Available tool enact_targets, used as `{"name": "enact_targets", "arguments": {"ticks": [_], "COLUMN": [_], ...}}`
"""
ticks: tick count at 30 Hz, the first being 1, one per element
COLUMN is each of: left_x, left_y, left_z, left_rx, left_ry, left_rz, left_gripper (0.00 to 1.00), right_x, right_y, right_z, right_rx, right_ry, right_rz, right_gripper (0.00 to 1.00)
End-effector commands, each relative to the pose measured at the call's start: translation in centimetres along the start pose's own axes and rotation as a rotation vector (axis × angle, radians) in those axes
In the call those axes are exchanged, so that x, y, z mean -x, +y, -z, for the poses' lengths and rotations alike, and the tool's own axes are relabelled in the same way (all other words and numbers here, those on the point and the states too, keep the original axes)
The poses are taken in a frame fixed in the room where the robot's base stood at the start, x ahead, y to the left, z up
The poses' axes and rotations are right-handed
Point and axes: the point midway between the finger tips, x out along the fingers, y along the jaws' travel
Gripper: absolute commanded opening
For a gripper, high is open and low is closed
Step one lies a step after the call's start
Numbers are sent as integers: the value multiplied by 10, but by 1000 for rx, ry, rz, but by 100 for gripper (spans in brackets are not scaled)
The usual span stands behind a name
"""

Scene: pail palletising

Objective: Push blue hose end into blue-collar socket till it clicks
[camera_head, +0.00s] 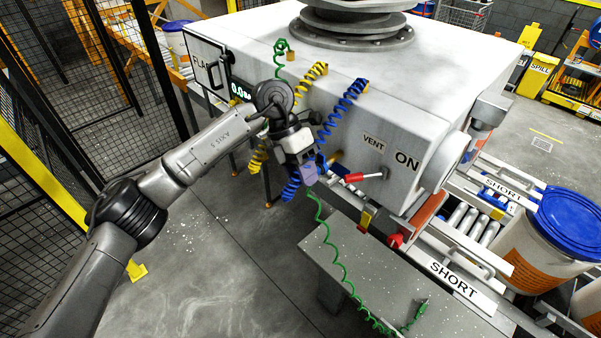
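The blue coiled hose (345,102) hangs from the upper front edge of the white machine and runs down behind my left gripper. Its lower coils (291,187) show just left of the gripper. My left gripper (311,176) points down in front of the machine face, with a small bluish-purple piece at its tip. I cannot tell whether that piece is the hose end or part of the gripper, nor whether the fingers are closed. A bit of blue (321,160) shows right beside the gripper; I cannot make out a blue-collar socket for certain. My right gripper is not in view.
A yellow coiled hose (312,73) hangs to the left. A green hose (341,262) trails onto the grey table (373,281), its end (421,304) lying there. A red-handled valve (357,177) sits right of the gripper. A blue-lidded pail (535,245) stands far right.

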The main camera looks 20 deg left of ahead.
Motion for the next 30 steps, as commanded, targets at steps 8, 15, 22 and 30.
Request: {"name": "enact_targets", "arguments": {"ticks": [8, 15, 22, 30], "left_x": [0, 5, 41, 95], "left_y": [0, 1, 1, 0], "left_z": [0, 0, -1, 0], "left_rx": [0, 1, 2, 1], "left_ry": [0, -1, -4, -3], "left_rz": [0, 0, -1, -1], "left_gripper": [53, 53, 53, 53], "right_x": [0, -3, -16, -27], "right_y": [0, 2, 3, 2], "right_z": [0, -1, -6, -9], "right_rx": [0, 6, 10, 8], "right_ry": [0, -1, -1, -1], "right_rz": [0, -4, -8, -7], "right_gripper": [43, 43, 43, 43]}}
